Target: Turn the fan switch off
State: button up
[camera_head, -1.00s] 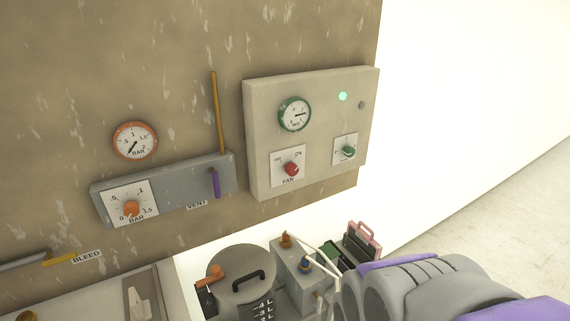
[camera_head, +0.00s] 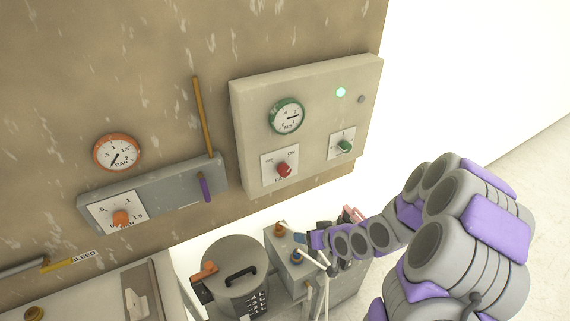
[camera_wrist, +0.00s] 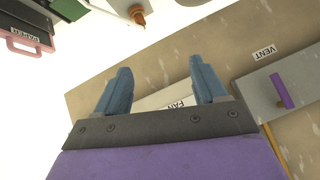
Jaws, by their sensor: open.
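The fan switch (camera_head: 284,169) is a red knob on a white plate low on the left of the beige control panel (camera_head: 244,128). Its pointer direction is too small to read surely. A green lamp (camera_head: 340,92) glows at the panel's top right. My gripper (camera_head: 318,238) is below the panel in the head view, apart from the switch. In the wrist view my gripper (camera_wrist: 160,88) has two blue fingers spread apart with nothing between them. The panel's lower edge with the FAN label (camera_wrist: 177,104) shows between them; the red knob is hidden there.
A green knob (camera_head: 345,146) and green gauge (camera_head: 287,116) share the panel. Left are an orange gauge (camera_head: 117,152), an orange knob (camera_head: 121,218) and a purple vent lever (camera_head: 204,190). A lidded pot (camera_head: 235,272) and a grey box (camera_head: 283,258) stand below.

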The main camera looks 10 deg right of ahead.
jog(key=w+d+r+m+t+y+p, duration=0.1)
jog(key=w+r+m+t+p, duration=0.2)
jog(key=r+m+t+p, duration=0.5)
jog(key=n+t+b, duration=0.1)
jog(key=b, duration=1.2)
send_near(285, 173)
jog(key=x, duration=0.3)
jog(key=b+x, duration=0.1)
jog(key=x, duration=0.2)
jog(key=b+x, duration=0.1)
jog(key=x, duration=0.2)
jog(key=shift+d+f, duration=0.15)
jog(key=shift+d, duration=0.15)
jog(key=shift+w+a, duration=0.45)
jog(key=shift+w, duration=0.25)
